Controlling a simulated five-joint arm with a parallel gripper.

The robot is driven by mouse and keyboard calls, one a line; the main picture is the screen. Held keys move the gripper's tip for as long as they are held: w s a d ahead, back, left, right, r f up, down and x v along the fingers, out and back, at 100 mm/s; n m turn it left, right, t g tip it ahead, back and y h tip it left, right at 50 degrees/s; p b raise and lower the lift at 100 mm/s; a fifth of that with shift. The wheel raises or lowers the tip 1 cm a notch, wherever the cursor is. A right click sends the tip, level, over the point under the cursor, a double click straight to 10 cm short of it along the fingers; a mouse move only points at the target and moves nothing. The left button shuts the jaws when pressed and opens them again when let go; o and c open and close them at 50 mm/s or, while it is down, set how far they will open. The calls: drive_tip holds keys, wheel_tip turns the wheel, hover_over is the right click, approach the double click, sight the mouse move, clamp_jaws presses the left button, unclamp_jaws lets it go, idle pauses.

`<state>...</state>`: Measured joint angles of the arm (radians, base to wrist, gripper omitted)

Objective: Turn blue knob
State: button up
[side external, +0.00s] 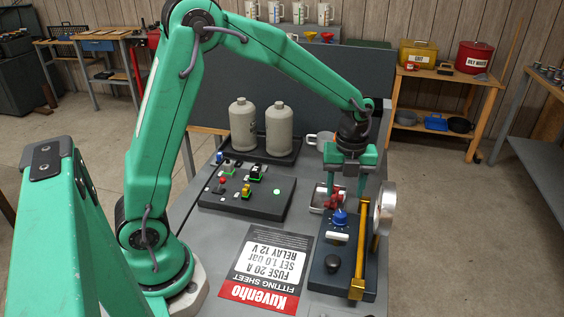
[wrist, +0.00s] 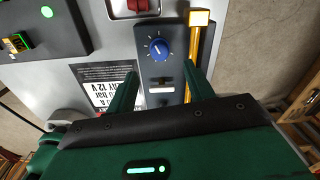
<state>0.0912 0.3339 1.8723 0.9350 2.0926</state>
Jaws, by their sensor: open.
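The blue knob (side external: 340,218) sits on the dark panel block (side external: 322,262) at the right side of the bench. In the wrist view the blue knob (wrist: 158,48) shows from above, with a light pointer line and tick marks around it. My gripper (side external: 345,190) points down above the block, near the knob. In the wrist view my gripper (wrist: 162,78) has its two green fingers apart with nothing between them. The knob lies beyond the fingertips, roughly between their lines, apart from both.
A black knob (side external: 332,264) is on the block's near end. A printed sheet (side external: 266,265) lies left. Two canisters (side external: 243,127) stand behind.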

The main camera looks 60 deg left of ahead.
sight(341, 213)
drive_tip(key=shift+f, duration=3.75)
drive_tip(key=c, duration=1)
